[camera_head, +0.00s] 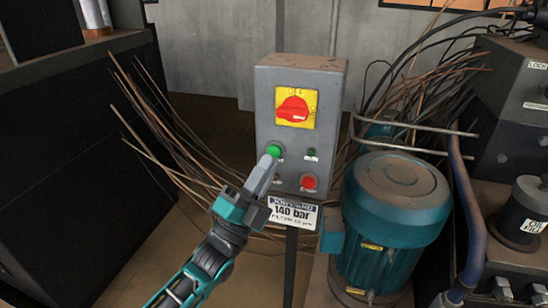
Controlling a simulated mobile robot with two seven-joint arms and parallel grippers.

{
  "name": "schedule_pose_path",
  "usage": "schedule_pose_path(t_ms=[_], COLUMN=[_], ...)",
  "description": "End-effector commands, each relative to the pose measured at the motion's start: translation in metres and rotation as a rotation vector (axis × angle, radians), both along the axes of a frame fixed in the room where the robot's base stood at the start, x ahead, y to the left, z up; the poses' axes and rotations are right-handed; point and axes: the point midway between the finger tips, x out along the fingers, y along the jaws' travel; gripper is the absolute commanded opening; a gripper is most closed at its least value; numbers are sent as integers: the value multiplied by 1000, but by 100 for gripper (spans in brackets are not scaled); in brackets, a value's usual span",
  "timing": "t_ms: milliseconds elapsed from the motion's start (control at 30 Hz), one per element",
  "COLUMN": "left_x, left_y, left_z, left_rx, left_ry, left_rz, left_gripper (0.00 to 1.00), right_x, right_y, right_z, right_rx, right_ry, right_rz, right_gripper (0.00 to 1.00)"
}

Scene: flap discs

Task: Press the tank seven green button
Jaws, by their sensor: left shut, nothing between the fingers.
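A grey control box (334,120) stands upright on a dark post in the middle of the head view. The green button (274,149) is on the left of its front face. A smaller dark green light or button (311,153) is to its right, and a red button (308,182) is below that. My left gripper (267,162) is shut and empty, with its tip just below the green button. The tip overlaps the button's lower edge in the picture; I cannot tell whether they touch. My right gripper is not in view.
A red rotary switch (292,109) on a yellow plate sits above the buttons. A label reading 140 bar (292,213) hangs below. A teal motor (394,215) stands at the right. Brown rods (160,130) and dark cables (440,40) surround the box.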

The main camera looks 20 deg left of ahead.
Motion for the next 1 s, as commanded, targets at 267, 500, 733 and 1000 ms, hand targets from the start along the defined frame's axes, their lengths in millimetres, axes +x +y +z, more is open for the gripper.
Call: schedule_pose_path(t_ms=[267,500,733,1000], left_x=[7,6,6,6], left_y=[0,0,0,0], left_z=[0,0,0,0], left_rx=[1,1,1,1], left_ry=[1,1,1,1], left_rz=[1,0,0,0], left_gripper=[0,0,0,0], right_x=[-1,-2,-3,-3], right_y=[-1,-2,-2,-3], right_z=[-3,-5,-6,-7], right_rx=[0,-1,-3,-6], right_ry=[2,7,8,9], right_rz=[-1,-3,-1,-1], right_gripper=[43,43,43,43])
